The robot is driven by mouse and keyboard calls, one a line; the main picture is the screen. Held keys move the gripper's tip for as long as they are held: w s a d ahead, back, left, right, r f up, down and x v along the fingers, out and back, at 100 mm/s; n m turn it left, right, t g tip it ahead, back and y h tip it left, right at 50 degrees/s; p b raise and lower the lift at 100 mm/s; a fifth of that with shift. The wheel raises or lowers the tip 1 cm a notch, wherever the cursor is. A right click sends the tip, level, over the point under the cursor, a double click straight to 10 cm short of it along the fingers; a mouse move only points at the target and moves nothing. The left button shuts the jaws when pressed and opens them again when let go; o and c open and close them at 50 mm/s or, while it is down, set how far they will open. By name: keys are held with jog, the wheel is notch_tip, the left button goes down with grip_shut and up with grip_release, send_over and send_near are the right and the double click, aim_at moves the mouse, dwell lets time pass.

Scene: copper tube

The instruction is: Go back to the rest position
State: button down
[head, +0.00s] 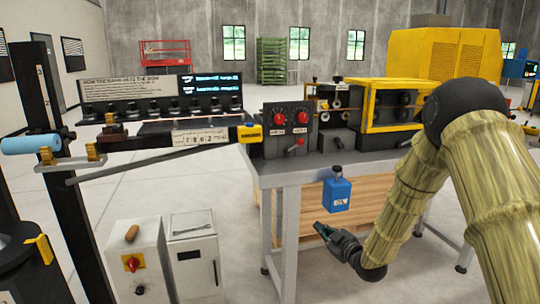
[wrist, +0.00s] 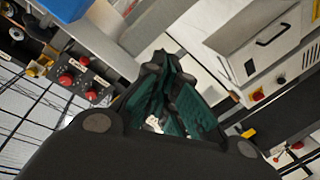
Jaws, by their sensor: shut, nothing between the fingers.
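My gripper (head: 332,236) hangs at the end of my arm in front of the metal table (head: 290,225), below the tabletop and apart from it. Its dark green fingers are shut and hold nothing; they also show in the wrist view (wrist: 172,88). My arm comes in from the right and bends down at the elbow. A blue box (head: 337,194) hangs at the table's front edge, just above my gripper.
A machine with red knobs (head: 291,118) and a yellow-framed guard (head: 385,103) stand on the table. Two grey cabinets (head: 194,262) stand on the floor at the left. A long bar (head: 150,157) reaches left from the table. Open floor lies between cabinets and table.

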jog(key=s+d+f+m+g+h+p, duration=0.25)
jog(key=s+f+m+g+h, duration=0.35)
jog(key=s+f, duration=1.85)
jog(key=s+f+m+g+p, duration=0.1)
jog(key=s+m+g, duration=0.1)
jog(key=s, duration=0.9)
jog(key=s+d+f+m+g+p, duration=0.1)
jog(key=s+g, duration=0.3)
jog(key=s, duration=0.7)
jog(key=s+d+f+m+g+h+p, duration=0.1)
jog(key=s+m+g, duration=0.2)
jog(key=s, duration=0.8)
jog(key=shift+s+d+f, duration=0.25)
jog(key=shift+f, duration=0.15)
